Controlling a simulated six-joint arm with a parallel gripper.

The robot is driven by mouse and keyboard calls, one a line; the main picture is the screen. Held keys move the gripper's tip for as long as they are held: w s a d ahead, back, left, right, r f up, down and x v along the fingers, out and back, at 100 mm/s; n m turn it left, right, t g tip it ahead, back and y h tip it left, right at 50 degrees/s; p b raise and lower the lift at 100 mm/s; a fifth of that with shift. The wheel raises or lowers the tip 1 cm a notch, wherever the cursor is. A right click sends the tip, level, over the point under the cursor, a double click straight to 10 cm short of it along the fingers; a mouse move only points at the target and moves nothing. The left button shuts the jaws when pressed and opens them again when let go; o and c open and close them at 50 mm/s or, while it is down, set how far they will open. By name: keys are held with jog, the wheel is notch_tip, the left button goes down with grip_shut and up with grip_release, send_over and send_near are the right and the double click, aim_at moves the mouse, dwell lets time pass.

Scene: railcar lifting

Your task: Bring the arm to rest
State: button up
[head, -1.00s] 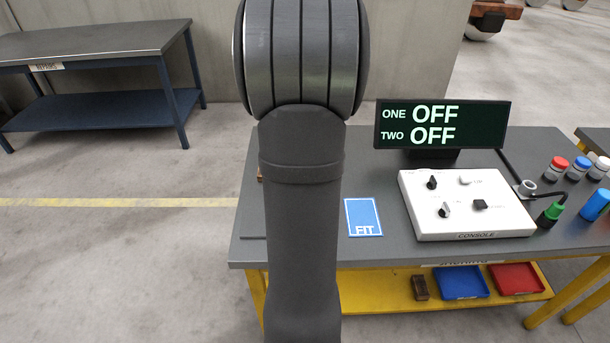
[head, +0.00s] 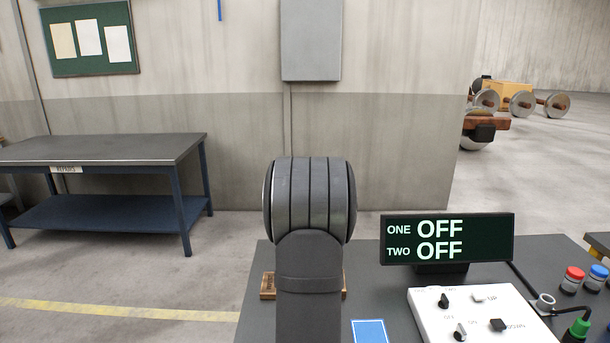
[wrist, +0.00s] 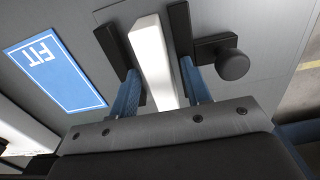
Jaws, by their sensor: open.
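My gripper (wrist: 158,88) shows in the wrist view with its two blue fingers apart. A white bar (wrist: 152,55) lies between the fingers in that picture, with dark upright pieces on both sides of it. I cannot tell whether the fingers touch any of these. In the head view my arm stands in front of the bench, and my gripper does not show there.
A blue FIT card (wrist: 55,72) lies left of the gripper in the wrist view. In the head view, a display (head: 447,239) reads ONE OFF, TWO OFF behind a white console (head: 475,315). A blue-framed table (head: 105,150) stands at the left.

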jog(key=shift+r, duration=1.8)
